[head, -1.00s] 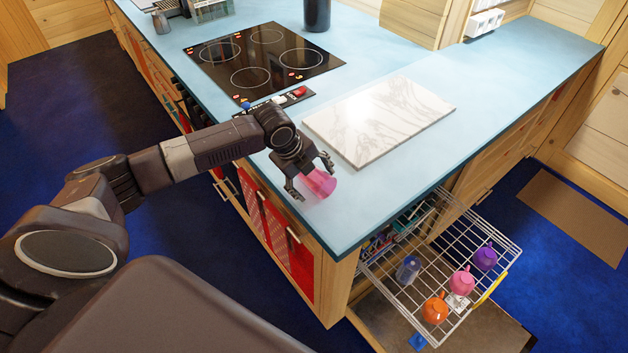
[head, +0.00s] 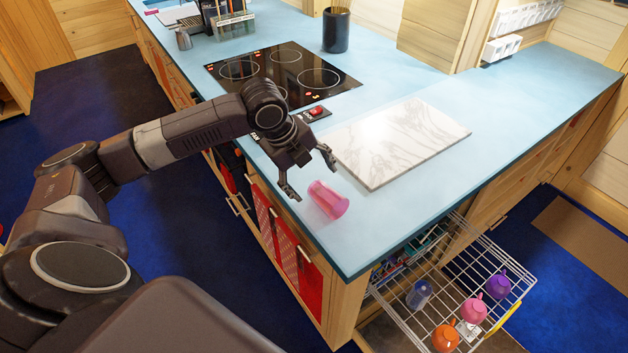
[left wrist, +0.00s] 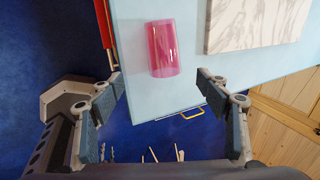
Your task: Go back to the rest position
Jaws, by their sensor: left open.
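My left gripper (head: 307,176) is open and empty, held just behind and left of a pink translucent cup (head: 328,199). The cup lies on its side near the front corner of the blue countertop (head: 375,226). In the left wrist view the cup (left wrist: 162,49) lies ahead of the open fingers (left wrist: 160,85), with a clear gap. My right gripper is not in view.
A marble board (head: 402,142) lies right of the cup, and a black cooktop (head: 283,75) lies behind. A wire dish rack (head: 450,287) with several cups is pulled out below the counter at right. Blue floor is clear at left.

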